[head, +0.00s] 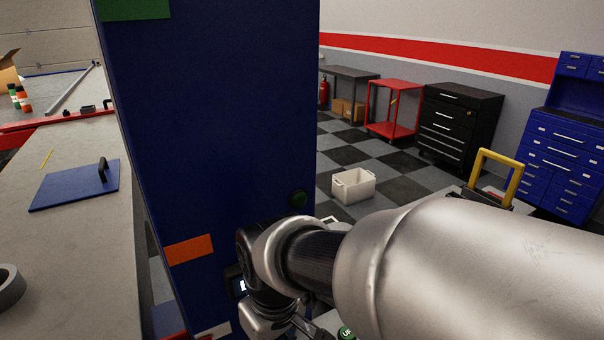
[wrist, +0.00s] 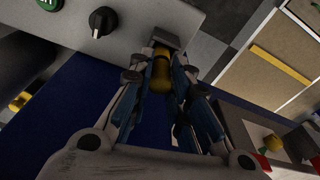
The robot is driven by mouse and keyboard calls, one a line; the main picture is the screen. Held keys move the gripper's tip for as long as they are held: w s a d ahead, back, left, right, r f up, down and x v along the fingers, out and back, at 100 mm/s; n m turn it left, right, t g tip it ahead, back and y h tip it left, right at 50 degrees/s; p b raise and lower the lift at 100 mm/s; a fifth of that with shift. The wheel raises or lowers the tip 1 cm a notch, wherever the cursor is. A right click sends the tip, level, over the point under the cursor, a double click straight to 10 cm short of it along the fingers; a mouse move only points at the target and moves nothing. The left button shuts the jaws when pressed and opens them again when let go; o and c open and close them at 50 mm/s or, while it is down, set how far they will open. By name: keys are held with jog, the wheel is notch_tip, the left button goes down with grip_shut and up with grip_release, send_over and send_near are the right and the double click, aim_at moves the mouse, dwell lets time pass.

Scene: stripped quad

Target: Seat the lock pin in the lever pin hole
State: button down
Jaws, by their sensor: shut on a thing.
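My gripper (wrist: 162,82) shows in the wrist view with both blue-padded fingers closed on a yellow piece, which looks like the lock pin (wrist: 161,68). A dark grey block (wrist: 167,36) is directly beyond the yellow piece, beside the light grey panel. I cannot tell whether the two touch or are only in line. The block may be part of the lever; no pin hole can be made out. In the head view my arm covers most of this area, and the pin is hidden there.
A blue post (head: 215,120) stands close to my arm. The grey panel carries a black knob (wrist: 103,20) and a green button (wrist: 47,4). A bench (head: 85,225) is at the left. A white bin (head: 353,187) sits on the checkered floor, which is mostly open.

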jog(key=shift+f, duration=0.15)
jog(key=c, duration=2)
grip_release()
jog(key=shift+f, duration=0.1)
jog(key=o, duration=0.5)
notch_tip(320, 180, up, 11)
jog(key=p, duration=0.4)
jog(key=s+d+m+t, duration=0.1)
jog(key=s+d+m, duration=0.2)
jog(key=d, duration=0.4)
jog(key=s+d+m+t, duration=0.1)
jog(key=s+d+m, duration=0.1)
jog(key=d, duration=0.4)
jog(key=s+d+m+t+h, duration=0.1)
jog(key=s+d+m, duration=0.2)
jog(key=d, duration=0.4)
jog(key=shift+s+d+m+t, duration=0.3)
jog(key=shift+s, duration=0.4)
